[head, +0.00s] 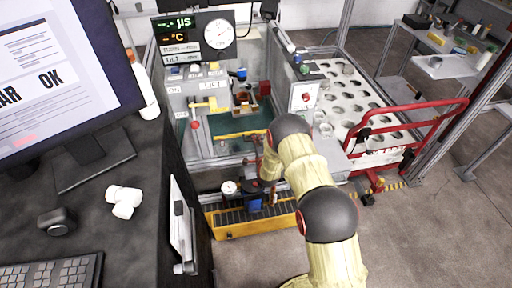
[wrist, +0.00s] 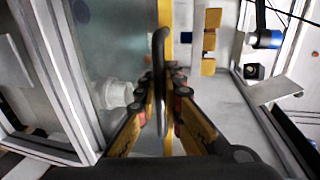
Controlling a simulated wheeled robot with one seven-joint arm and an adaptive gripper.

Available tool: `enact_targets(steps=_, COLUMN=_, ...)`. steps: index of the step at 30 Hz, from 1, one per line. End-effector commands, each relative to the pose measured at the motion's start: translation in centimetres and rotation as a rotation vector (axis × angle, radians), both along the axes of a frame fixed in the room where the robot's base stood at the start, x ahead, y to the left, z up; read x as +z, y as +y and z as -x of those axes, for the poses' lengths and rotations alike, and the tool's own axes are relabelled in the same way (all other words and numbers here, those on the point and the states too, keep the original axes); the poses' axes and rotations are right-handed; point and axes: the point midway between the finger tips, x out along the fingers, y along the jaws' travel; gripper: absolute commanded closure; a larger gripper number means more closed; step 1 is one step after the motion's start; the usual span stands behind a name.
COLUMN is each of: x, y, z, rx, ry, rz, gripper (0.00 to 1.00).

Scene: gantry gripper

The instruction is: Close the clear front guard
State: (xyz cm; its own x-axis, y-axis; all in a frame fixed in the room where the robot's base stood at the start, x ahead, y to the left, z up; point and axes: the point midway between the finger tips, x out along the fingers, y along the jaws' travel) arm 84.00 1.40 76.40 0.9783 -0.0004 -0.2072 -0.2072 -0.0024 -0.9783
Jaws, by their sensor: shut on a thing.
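The clear front guard (wrist: 110,40) shows in the wrist view as a see-through panel with a yellow strip along its edge. A dark curved bar handle (wrist: 159,45) stands in front of it. My gripper (wrist: 164,88) is shut on this handle, with one finger on each side. In the head view, my gripper (head: 268,168) is at the front of the machine enclosure, mostly hidden by my arm. How far the guard stands open is hard to tell there, as my arm covers part of the front.
A yellow-framed conveyor (head: 250,227) with a gauge lies below the enclosure front. A desk with a monitor (head: 60,75) is close on the left. A tray with round holes (head: 345,95) and a red rail (head: 405,118) are to the right. The floor at lower right is clear.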

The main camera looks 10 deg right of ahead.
Motion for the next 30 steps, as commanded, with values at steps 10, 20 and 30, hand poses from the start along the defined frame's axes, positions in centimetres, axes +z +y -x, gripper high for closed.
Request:
enact_targets(steps=10, x=12.9, y=0.0, z=-0.1, rx=0.000, ry=-0.006, rz=0.000, gripper=1.00)
enact_targets(steps=20, x=19.9, y=0.0, z=-0.1, rx=0.000, ry=-0.004, rz=0.000, gripper=1.00)
enact_targets(steps=30, x=22.0, y=0.0, z=-0.1, rx=0.000, ry=-0.002, rz=0.000, gripper=1.00)
